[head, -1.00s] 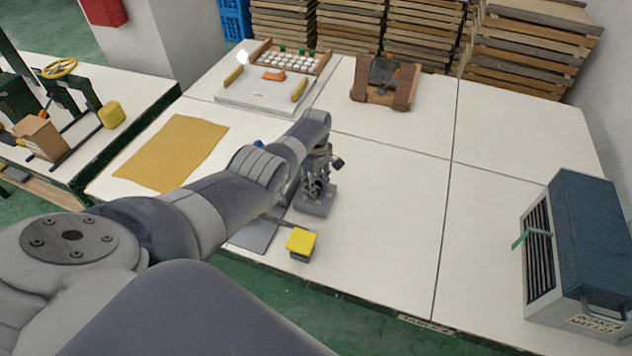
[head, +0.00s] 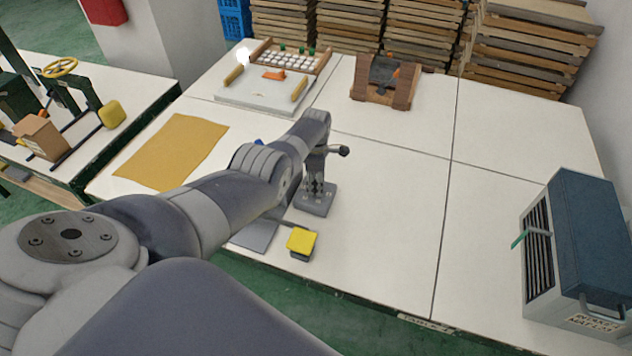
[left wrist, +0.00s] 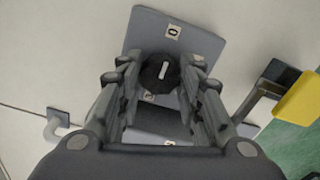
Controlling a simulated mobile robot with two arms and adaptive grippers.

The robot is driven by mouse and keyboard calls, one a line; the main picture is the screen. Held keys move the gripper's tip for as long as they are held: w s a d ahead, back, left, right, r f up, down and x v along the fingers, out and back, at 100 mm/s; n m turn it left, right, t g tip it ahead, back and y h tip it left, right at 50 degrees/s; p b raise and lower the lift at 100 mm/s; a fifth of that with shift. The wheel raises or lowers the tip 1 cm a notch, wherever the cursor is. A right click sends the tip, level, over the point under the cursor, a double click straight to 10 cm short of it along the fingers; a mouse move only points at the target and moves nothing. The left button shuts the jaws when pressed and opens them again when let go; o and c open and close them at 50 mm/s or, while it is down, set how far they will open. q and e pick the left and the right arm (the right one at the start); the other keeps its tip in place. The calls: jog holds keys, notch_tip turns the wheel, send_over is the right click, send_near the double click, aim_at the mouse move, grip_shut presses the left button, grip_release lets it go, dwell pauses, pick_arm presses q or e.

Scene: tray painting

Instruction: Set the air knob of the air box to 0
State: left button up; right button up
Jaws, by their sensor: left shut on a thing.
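The air box is a small grey box (head: 322,206) on the white table in the head view, partly hidden by my left arm. In the left wrist view its grey face (left wrist: 205,43) carries a "0" label (left wrist: 173,31) near the top edge; other labels lower down are partly hidden. The black air knob (left wrist: 160,71) has a white pointer line, roughly upright in the picture and directed near the "0". My left gripper (left wrist: 160,80) is shut on the knob from above, one finger on each side. My right gripper is not in view.
A yellow-topped block (head: 301,240) stands close in front of the air box. A yellow cloth (head: 172,150) lies left, and a tray fixture (head: 262,95) is behind. A blue-grey unit (head: 590,235) stands at right. The table between is clear.

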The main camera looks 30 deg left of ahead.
aim_at(315, 184)
pick_arm(q)
jog(key=shift+w+a+r, duration=0.15)
jog(key=shift+r, duration=0.05)
jog(key=o, duration=1.1)
jog(key=shift+c, duration=0.2)
jog(key=shift+f, duration=0.1)
jog(key=shift+r, duration=1.15)
notch_tip(315, 184, up, 10)
jog(key=shift+f, duration=0.15)
